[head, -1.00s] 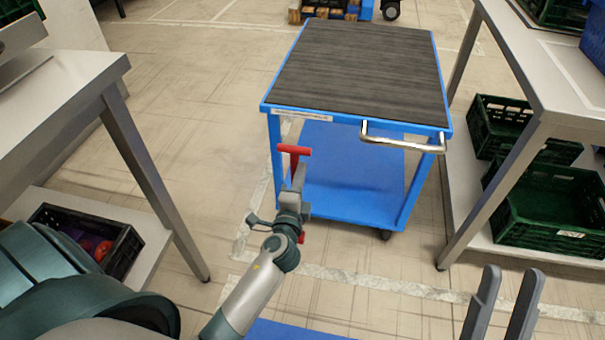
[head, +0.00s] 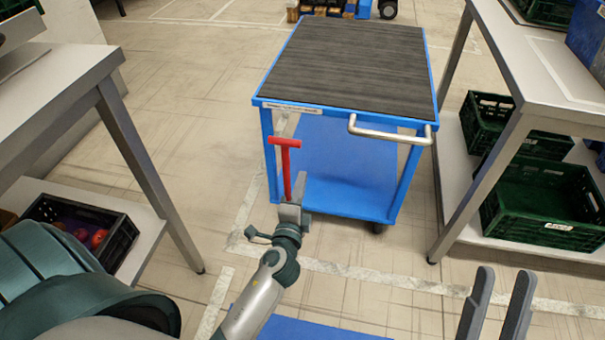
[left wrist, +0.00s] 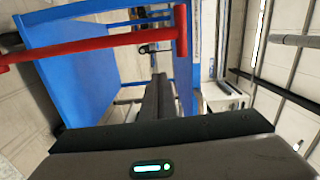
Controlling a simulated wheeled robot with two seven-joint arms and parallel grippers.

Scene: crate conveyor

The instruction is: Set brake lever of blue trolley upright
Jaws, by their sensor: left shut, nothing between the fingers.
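The blue trolley (head: 340,158) stands ahead with a dark ribbed top and a steel push handle (head: 391,133). Its red brake lever (head: 286,168), with a T-shaped grip, stands close to upright in the head view at the trolley's near left corner. My left gripper (head: 300,183) is shut and empty, just in front of the lever's lower part, which it hides. In the left wrist view the lever (left wrist: 85,47) crosses above the shut fingers (left wrist: 157,95), with its T-grip at the right end; whether they touch is unclear. My right gripper (head: 500,282) is open and empty at lower right.
A grey table (head: 60,85) with a black crate (head: 122,238) on its lower shelf is at left. A grey table (head: 548,75) with green crates (head: 548,212) below is at right, close to the trolley.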

